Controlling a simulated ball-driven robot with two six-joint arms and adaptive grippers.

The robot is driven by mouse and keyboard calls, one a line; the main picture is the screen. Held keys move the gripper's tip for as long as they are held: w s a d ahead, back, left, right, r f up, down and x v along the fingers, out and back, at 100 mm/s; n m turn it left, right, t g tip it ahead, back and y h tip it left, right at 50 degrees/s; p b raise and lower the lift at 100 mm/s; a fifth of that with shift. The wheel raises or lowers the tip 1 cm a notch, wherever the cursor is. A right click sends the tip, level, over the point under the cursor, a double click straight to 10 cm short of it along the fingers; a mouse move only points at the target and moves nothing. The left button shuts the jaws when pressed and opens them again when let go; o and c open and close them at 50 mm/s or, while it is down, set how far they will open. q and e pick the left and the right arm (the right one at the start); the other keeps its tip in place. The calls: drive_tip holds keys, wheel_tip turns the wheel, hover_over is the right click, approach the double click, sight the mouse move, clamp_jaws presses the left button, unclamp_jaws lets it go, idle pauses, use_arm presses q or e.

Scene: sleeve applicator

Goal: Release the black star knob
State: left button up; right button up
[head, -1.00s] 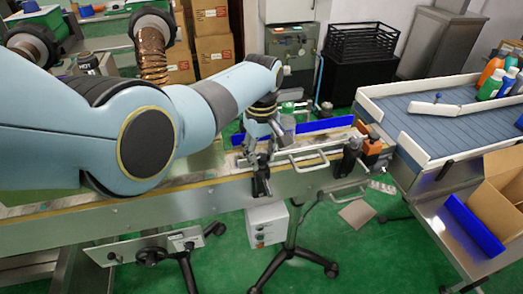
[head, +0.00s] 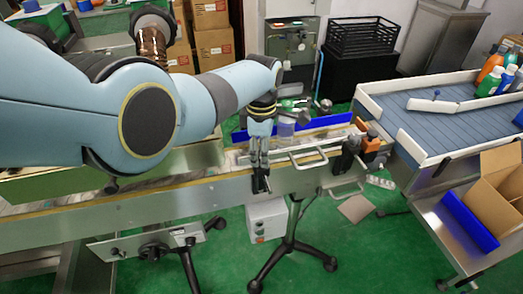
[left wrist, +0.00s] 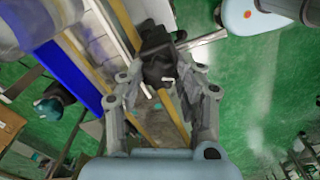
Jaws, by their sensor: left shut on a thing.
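My left gripper (head: 259,160) points down at the near rail of the conveyor. It is shut on the black star knob (left wrist: 158,68), at the top of a black clamp (head: 261,184) on the rail. In the left wrist view, the two grey fingers of the left gripper (left wrist: 160,84) stand on either side of the dark knob. The fingers partly cover the knob, and its star shape is hard to make out. My right gripper is not in view.
Silver guide bars (head: 306,155) and more black clamps (head: 350,150) with an orange block (head: 371,146) sit to the right along the rail. A blue guide strip (head: 325,122) runs behind. A blue belt table (head: 430,118) with bottles stands at the right.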

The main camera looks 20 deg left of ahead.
use_arm(q)
drive_tip(key=n, duration=0.4)
drive_tip(key=shift+n, duration=0.3)
idle(0.4)
drive_tip(key=o, duration=1.1)
drive_tip(key=shift+o, duration=0.2)
drive_tip(key=shift+r, duration=0.1)
wheel_tip(320, 180, up, 12)
drive_tip(key=shift+f, duration=0.2)
